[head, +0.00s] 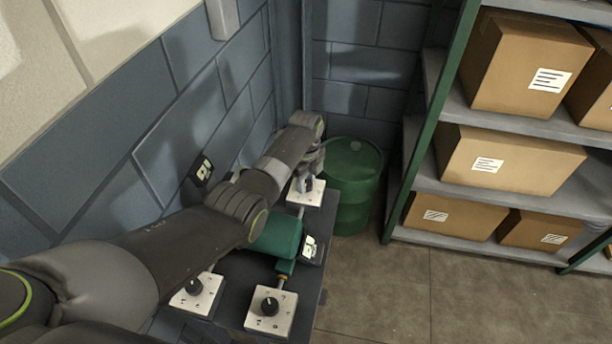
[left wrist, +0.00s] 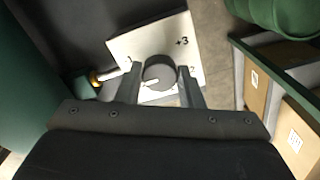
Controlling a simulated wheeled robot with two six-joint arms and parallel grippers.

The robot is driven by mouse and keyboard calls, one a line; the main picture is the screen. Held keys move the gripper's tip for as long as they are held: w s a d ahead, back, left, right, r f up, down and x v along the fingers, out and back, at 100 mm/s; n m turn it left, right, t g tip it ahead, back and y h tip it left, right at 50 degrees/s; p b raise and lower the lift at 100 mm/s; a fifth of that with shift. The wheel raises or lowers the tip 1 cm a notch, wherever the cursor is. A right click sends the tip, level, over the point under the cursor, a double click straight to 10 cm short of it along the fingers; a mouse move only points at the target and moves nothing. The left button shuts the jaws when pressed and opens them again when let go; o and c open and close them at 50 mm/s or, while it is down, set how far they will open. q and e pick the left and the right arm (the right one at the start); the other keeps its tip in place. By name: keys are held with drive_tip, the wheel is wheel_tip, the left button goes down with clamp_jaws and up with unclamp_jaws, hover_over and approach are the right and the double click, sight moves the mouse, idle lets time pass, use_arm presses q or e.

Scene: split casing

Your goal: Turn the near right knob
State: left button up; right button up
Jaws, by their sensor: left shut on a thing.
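A white plate with a dark knob (head: 269,304) sits at the near right of the dark bench in the head view. Another plate with a knob (head: 194,286) is to its left. My left gripper (head: 306,184) reaches past both to a farther white plate (head: 312,197) at the bench's far end. In the left wrist view, its fingers (left wrist: 160,88) are shut on that plate's round dark knob (left wrist: 159,72), one on each side. The knob has a white pointer line, and the plate (left wrist: 185,42) carries numbers, a "+3" among them. My right gripper is out of view.
A green motor-like housing (head: 275,236) lies on the bench (head: 238,293) between the plates, under my left arm. A green drum (head: 352,180) stands behind the bench's far end. Shelves with cardboard boxes (head: 510,160) are at right; the floor (head: 430,300) before them is clear.

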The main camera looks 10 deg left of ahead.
use_arm(q)
drive_tip(key=n+p, duration=0.1)
drive_tip(key=n, duration=0.3)
drive_tip(key=shift+r+n, duration=0.15)
drive_tip(key=shift+n, duration=0.15)
drive_tip(key=n+p, duration=0.1)
drive_tip(key=n, duration=0.4)
drive_tip(key=shift+p, duration=0.3)
drive_tip(key=n, duration=0.5)
drive_tip(key=shift+n+p, duration=0.35)
drive_tip(key=shift+n, duration=0.05)
drive_tip(key=n, duration=0.5)
drive_tip(key=shift+n, duration=0.3)
drive_tip(key=n, duration=0.4)
drive_tip(key=shift+p, duration=0.35)
drive_tip(key=n, duration=0.6)
drive_tip(key=shift+d, duration=0.1)
drive_tip(key=n, duration=1)
drive_tip(key=shift+w+n, duration=0.1)
drive_tip(key=shift+n, duration=0.2)
